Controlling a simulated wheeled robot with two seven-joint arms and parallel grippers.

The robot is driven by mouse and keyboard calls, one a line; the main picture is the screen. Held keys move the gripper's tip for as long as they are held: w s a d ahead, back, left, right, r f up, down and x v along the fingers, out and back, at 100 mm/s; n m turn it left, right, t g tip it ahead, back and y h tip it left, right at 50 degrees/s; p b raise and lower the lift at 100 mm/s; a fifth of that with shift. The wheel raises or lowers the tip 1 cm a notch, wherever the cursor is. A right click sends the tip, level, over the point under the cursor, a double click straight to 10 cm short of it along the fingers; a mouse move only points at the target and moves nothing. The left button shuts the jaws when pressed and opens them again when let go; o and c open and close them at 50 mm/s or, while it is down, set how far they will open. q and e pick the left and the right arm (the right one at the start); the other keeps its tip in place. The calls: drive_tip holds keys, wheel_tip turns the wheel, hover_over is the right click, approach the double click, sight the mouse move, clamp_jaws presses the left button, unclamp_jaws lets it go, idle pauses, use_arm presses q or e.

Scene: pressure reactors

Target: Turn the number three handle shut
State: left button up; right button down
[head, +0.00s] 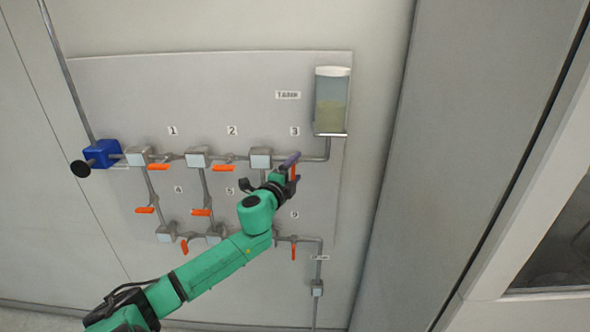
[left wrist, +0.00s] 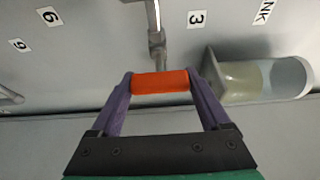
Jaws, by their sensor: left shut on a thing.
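The number three handle is orange. In the head view its visible part (head: 294,171) hangs down across the horizontal pipe, below the label 3 (head: 294,131). In the left wrist view the handle (left wrist: 160,82) lies crosswise between my two purple fingers, in front of the grey valve stem. My left gripper (head: 289,165) is shut on this handle, also in the left wrist view (left wrist: 160,76). Its fingers and wrist hide part of the handle and valve in the head view. My right gripper is not in view.
A tank (head: 331,101) with yellowish liquid hangs right of the handle, close to my gripper. Other orange handles, such as the one under label 2 (head: 223,168), sit on pipes to the left and below. A blue pump (head: 101,154) is at the far left.

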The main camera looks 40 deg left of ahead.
use_arm(q)
drive_tip(key=shift+f, duration=0.1)
drive_tip(key=o, duration=1.2)
drive_tip(key=shift+s+d+f, duration=0.1)
drive_tip(key=shift+s, duration=0.45)
drive_tip(key=b+v, duration=0.3)
drive_tip(key=v, duration=1)
drive_tip(key=shift+s+d, duration=0.1)
drive_tip(key=shift+s, duration=0.15)
drive_tip(key=shift+w, duration=0.1)
